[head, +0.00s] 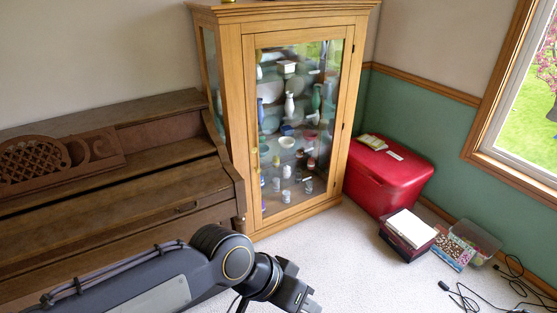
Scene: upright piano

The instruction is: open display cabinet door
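The wooden display cabinet (234,70) stands in the corner in the head view. Its glass-fronted door (248,130) looks shut, with hinges on the right side and a small brass-coloured handle (254,158) on its left frame. Vases, plates and cups show behind the glass. My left gripper (308,304) is at the bottom of the view, in front of and below the cabinet, apart from the door. Its fingertips are small and partly cut off, so its opening is unclear. My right gripper is not in view.
The brown upright piano (110,200) stands left of the cabinet, close beside it. A red chest (385,180), boxes (408,232) and books (453,250) sit to the right. Black cables (470,298) lie on the carpet. The carpet (345,240) before the cabinet is clear.

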